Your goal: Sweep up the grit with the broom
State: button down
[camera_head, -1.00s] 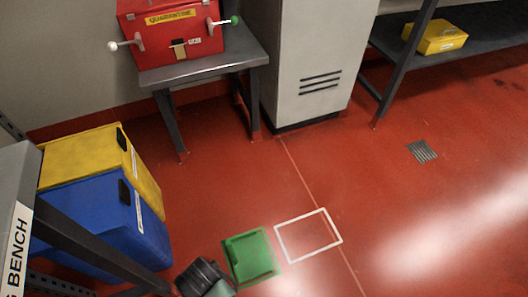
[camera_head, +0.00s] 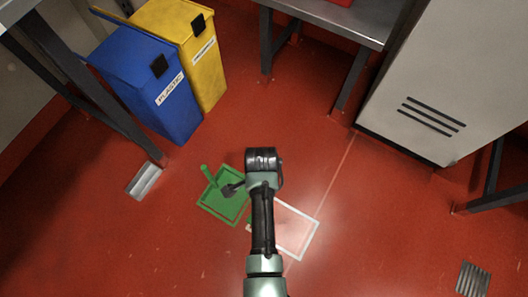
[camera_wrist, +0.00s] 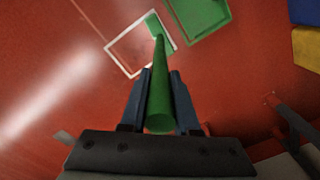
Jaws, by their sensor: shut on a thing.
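My gripper (camera_head: 229,190) is shut on the green handle of the broom (camera_wrist: 160,85). In the wrist view the handle runs away between the two fingers to a green head (camera_wrist: 154,24) at the white outlined square (camera_wrist: 140,45); I cannot tell whether it touches the floor. The white square (camera_head: 308,237) lies just right of the green one. I cannot make out any grit.
A blue bin (camera_head: 150,85) and a yellow bin (camera_head: 200,50) stand at upper left. A grey metal piece (camera_head: 145,181) lies by a bench leg. A metal table (camera_head: 340,22) and grey cabinet (camera_head: 430,90) are at the back. A drain (camera_head: 472,280) is lower right. Red floor around is clear.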

jog(key=s+d+n, duration=0.1)
jog(key=s+d, duration=0.5)
jog(key=d, duration=0.3)
jog(key=s+d, duration=0.5)
jog(key=d, duration=0.5)
notch_tip(320, 180, down, 6)
jog(key=b, duration=0.4)
jog(key=shift+s, duration=0.2)
jog(key=shift+f+b, duration=0.45)
jog(key=shift+f, duration=0.4)
dwell(0.4)
